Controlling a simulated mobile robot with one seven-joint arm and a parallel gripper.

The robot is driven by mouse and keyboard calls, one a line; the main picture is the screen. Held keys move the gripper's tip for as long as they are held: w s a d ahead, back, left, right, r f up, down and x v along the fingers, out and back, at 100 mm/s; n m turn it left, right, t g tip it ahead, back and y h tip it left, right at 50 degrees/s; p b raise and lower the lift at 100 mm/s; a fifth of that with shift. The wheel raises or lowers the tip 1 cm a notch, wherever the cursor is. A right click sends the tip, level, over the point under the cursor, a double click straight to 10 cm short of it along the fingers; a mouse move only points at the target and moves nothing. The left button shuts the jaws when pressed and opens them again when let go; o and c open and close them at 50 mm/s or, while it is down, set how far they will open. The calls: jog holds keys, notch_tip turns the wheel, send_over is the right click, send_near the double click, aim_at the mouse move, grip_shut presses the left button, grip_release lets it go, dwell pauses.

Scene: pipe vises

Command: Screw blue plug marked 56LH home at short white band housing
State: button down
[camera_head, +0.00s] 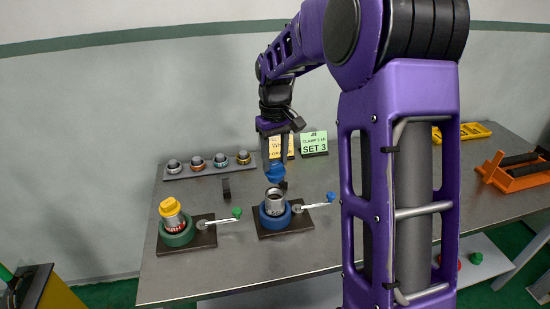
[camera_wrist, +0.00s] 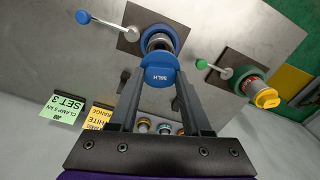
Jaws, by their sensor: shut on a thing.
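My gripper (camera_head: 275,168) is shut on the blue plug (camera_head: 275,174), which points down. In the wrist view the plug (camera_wrist: 158,74) reads 56LH and sits between the two fingers (camera_wrist: 158,82). A grey metal housing (camera_head: 275,202) stands upright, open end up, in the blue ring vise (camera_head: 274,219) on a dark plate. The plug is just above the housing's mouth, with a small gap visible in the head view. In the wrist view the plug partly hides the housing (camera_wrist: 157,43). The band colour and length on this housing cannot be made out.
A green ring vise (camera_head: 177,236) at left holds a housing with a yellow plug (camera_head: 170,206). Both vises have levers, with green (camera_head: 237,212) and blue (camera_head: 331,197) knobs. A rack (camera_head: 208,169) of several ringed parts and sign cards (camera_head: 314,143) stand behind.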

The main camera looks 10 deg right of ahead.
aim_at(275, 180)
jog(key=shift+f+b, duration=1.05)
jog(key=shift+f, duration=0.85)
jog(key=shift+f+b, duration=0.55)
jog(key=shift+f, duration=1.1)
dwell(0.4)
jog(key=shift+c, duration=1.4)
grip_release()
jog(key=shift+r, duration=0.1)
